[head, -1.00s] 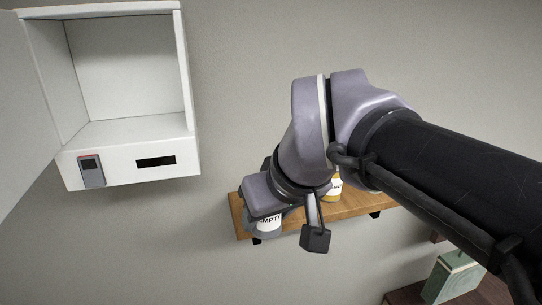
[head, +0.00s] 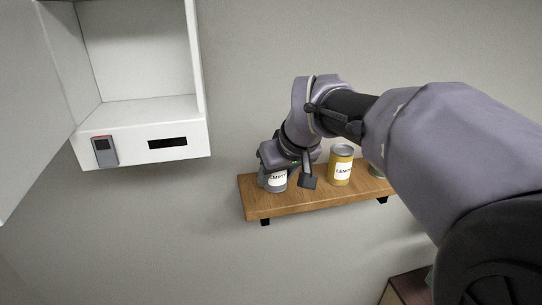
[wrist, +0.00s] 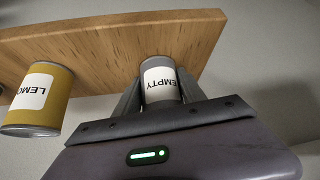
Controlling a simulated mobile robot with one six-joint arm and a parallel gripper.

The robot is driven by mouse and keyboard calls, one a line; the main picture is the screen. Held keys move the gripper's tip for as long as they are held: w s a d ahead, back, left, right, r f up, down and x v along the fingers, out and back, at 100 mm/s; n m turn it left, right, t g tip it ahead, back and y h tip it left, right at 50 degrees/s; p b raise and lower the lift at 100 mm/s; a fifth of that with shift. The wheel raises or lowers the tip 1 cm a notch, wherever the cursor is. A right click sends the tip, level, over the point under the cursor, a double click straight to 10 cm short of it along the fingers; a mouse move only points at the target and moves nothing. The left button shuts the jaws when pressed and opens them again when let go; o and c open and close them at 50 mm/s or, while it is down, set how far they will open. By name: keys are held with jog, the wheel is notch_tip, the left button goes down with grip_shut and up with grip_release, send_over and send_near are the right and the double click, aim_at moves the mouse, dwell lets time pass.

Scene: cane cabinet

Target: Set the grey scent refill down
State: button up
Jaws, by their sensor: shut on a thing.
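The grey scent refill (head: 278,182) is a grey can with a white label reading EMPTY. It is upright at the left end of the wooden shelf (head: 318,198), and appears to be on or just at its surface; I cannot tell whether it fully rests there. My gripper (head: 290,172) is shut around it, partly covering it in the head view. In the wrist view the grey refill (wrist: 160,82) sits between my two fingers (wrist: 159,92), with the wooden shelf (wrist: 100,45) behind it.
A yellow can labelled LEMON (head: 341,167) stands to the right on the shelf; it also shows in the wrist view (wrist: 40,98). Another can is partly hidden behind my arm. An open white cabinet (head: 150,125) hangs at upper left. The shelf between the cans is clear.

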jog(key=o, duration=1.4)
jog(key=shift+f, duration=0.15)
jog(key=shift+r, duration=0.2)
jog(key=p+v, duration=0.1)
jog(key=v, duration=1.1)
jog(key=shift+s, duration=0.1)
jog(key=s+d+f+m+b, duration=0.1)
jog(key=s+f+m+b, duration=0.2)
jog(key=s+f+b, duration=0.4)
jog(key=s+d+f+m+b, duration=0.2)
jog(key=s+f+b, duration=0.5)
jog(key=f+b, duration=0.7)
jog(key=s+d+f+m+b, duration=0.1)
jog(key=s+f+m+b, duration=0.3)
jog(key=f, duration=2.3)
jog(key=shift+s+d+f+h+b, duration=0.15)
jog(key=shift+s+b, duration=0.45)
jog(key=shift+b, duration=0.65)
jog(key=shift+s+f+h+b, duration=0.1)
jog(key=shift+s+b, duration=0.5)
jog(key=shift+b, duration=0.6)
jog(key=shift+s+d+f+h+b, duration=0.15)
jog(key=shift+s+b, duration=0.45)
jog(key=shift+b, duration=0.65)
